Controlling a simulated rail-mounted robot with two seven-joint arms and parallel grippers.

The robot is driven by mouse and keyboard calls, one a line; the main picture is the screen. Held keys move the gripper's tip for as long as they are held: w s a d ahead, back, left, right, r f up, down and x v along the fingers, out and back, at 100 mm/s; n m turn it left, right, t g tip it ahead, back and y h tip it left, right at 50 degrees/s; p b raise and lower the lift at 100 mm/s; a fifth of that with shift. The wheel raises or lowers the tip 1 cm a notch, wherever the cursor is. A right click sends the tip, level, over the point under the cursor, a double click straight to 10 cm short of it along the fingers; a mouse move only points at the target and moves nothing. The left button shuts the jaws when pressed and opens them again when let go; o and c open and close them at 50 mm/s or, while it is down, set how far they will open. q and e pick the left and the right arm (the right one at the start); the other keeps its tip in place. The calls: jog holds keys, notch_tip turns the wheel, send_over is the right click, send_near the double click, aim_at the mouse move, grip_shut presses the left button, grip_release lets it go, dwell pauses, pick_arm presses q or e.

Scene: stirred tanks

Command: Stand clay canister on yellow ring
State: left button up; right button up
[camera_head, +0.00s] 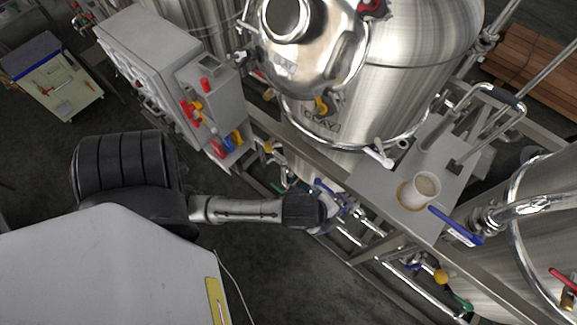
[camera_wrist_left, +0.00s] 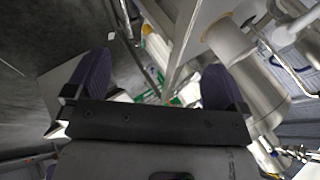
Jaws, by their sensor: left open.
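A pale, cream-topped canister (camera_head: 427,186) stands upright on a grey shelf beside the tank marked CLAY. A thin yellow-tan ring (camera_head: 403,197) shows around its base at the left; the rest of the ring is hidden by the canister. My left gripper (camera_head: 332,208) is left of the canister and below the shelf's front edge in the picture, apart from it. The left wrist view shows its two dark fingers (camera_wrist_left: 152,80) spread wide with nothing held between them. My right gripper is not in view.
The grey shelf (camera_head: 377,186) has bare surface left of the canister. A blue-handled valve (camera_head: 455,224) is close on its right, and a bent metal handle (camera_head: 490,100) rises behind. The large steel tank (camera_head: 400,95) stands at the back. Pipes and valves run below the shelf.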

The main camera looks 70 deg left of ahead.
pick_arm(q)
jog(key=s+a+n+g, duration=0.2)
jog(key=s+n+g, duration=0.2)
jog(key=s+n, duration=0.8)
jog(key=shift+s+f+n, duration=0.2)
jog(key=shift+s+n, duration=0.1)
jog(key=shift+s, duration=0.15)
